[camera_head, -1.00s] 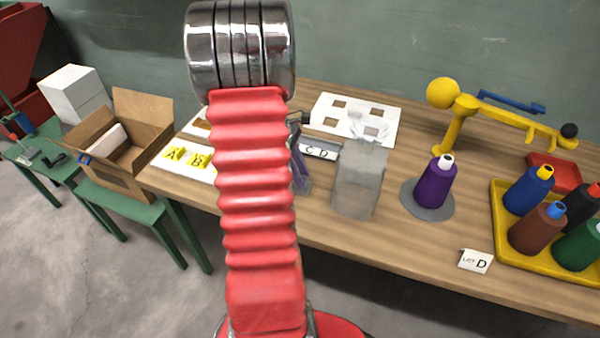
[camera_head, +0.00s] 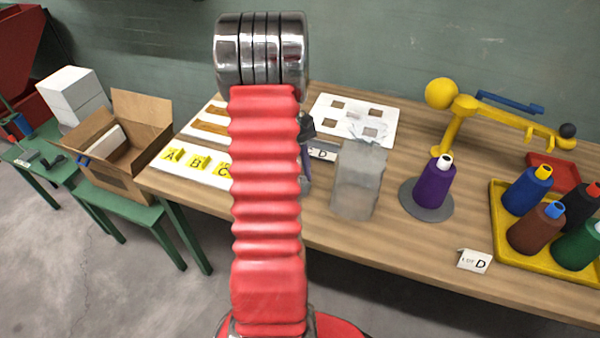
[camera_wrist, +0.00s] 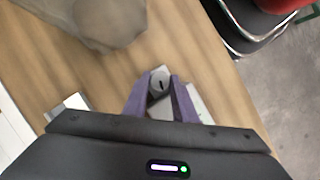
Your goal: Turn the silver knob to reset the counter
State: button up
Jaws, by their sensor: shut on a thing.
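A pale grey and white body, probably the counter (camera_wrist: 201,105), shows beside and below the knob, partly covered by the fingers.
A translucent grey cover (camera_head: 359,180) stands close to the right of my arm. Lettered cards (camera_head: 190,168) lie left.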

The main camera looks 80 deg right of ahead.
jog(key=shift+m, duration=0.5)
jog(key=o, duration=1)
